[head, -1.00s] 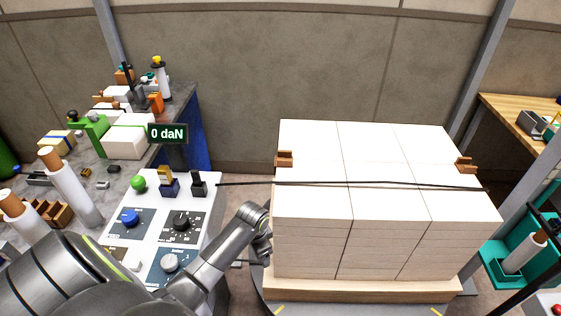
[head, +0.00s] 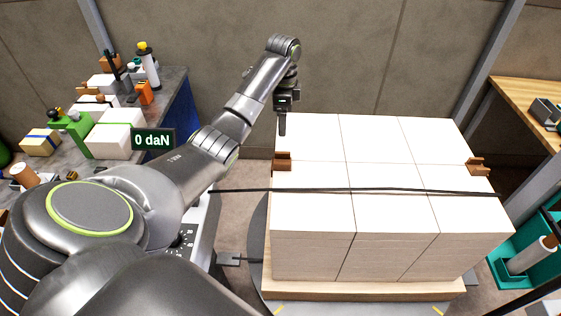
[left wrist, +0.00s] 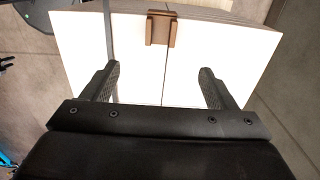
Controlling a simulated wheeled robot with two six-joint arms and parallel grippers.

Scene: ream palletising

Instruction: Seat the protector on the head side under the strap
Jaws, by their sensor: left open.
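A brown protector (head: 282,161) sits on the left top edge of the white ream stack (head: 380,135). A second brown protector (head: 478,167) sits on the right top edge. The black strap (head: 400,191) runs across the stack nearer to me, apart from both protectors. My left gripper (head: 282,130) is open and empty, pointing down by the stack's far left corner, beyond the left protector. In the left wrist view the open fingers (left wrist: 160,82) straddle the line of one protector (left wrist: 161,30), which lies ahead of them; the strap (left wrist: 108,35) runs beside it. My right gripper is out of view.
A "0 daN" display (head: 153,142) stands left of the stack, above a control panel (head: 187,240) mostly hidden by my left arm. A cluttered grey bench (head: 175,82) is at the back left. A teal holder (head: 510,262) stands at the right. The stack's top is otherwise clear.

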